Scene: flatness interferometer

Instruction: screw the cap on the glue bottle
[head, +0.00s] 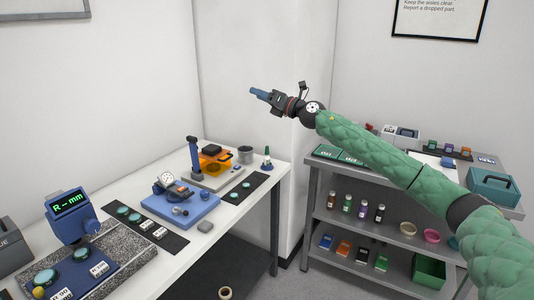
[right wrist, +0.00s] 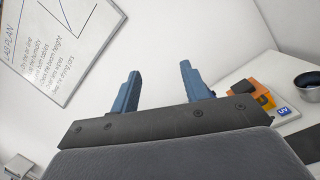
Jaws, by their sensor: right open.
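My right gripper (head: 256,92) is raised in the air in front of the white wall, well above the bench. In the right wrist view its two blue fingers (right wrist: 159,76) stand apart with nothing between them. I cannot make out a separate cap. My left gripper is not in view.
The white bench (head: 222,241) holds an orange device (head: 214,160), a grey cup (head: 245,154), a blue gauge stand (head: 180,207) and dark mats with discs. A grey shelf unit (head: 398,242) at right holds several small bottles and bins. A framed board (right wrist: 64,40) hangs on the wall.

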